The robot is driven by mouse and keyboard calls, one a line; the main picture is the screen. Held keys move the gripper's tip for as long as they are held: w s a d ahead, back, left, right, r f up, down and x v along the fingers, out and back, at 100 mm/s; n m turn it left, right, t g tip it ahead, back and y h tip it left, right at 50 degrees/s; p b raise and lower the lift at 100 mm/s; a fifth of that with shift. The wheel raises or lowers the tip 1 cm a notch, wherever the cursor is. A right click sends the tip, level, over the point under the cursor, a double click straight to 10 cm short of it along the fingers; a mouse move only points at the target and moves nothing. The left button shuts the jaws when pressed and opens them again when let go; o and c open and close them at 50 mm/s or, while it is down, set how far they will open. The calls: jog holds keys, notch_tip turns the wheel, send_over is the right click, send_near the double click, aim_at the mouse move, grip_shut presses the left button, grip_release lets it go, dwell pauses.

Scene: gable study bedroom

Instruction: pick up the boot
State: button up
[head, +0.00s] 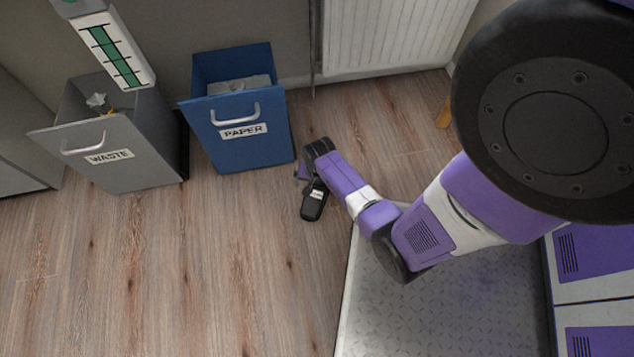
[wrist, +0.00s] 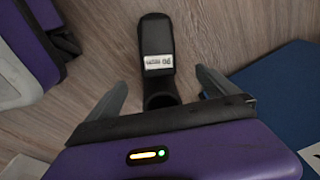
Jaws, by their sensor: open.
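The boot (head: 313,205) is black with a white label and is on the wood floor, just left of the metal plate. In the wrist view the boot (wrist: 156,42) points away from my gripper, its label near the middle and its dark near end between the fingers. My gripper (wrist: 158,88) is open, one finger on each side of the boot, with gaps visible on both sides. In the head view my gripper (head: 306,176) is low beside the boot's far end, and my arm hides part of it. I cannot tell the exact height between fingers and floor.
A blue PAPER bin (head: 240,150) stands close behind my gripper, with a grey WASTE bin (head: 150,165) left of it. A white radiator (head: 395,35) is on the back wall. The metal plate (head: 450,310) is at right. The floor (head: 180,280) at left is clear.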

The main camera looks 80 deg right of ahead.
aim_at(317, 187)
jog(key=d+f+m+b, duration=0.1)
jog(key=d+f+m+y+b, duration=0.1)
jog(key=f, duration=0.1)
jog(key=shift+w+d+f+g, duration=0.15)
jog(key=shift+d+f+g, duration=0.05)
jog(key=shift+d+g, duration=0.2)
jog(key=shift+f+b, duration=0.25)
jog(key=shift+b, duration=0.1)
jog(key=f+b, duration=0.3)
jog(key=f, duration=0.1)
jog(key=f+b, duration=0.2)
jog(key=f, duration=0.1)
jog(key=shift+d+f+b, duration=0.1)
jog(key=shift+d+b, duration=0.2)
jog(key=shift+b, duration=0.05)
grip_shut()
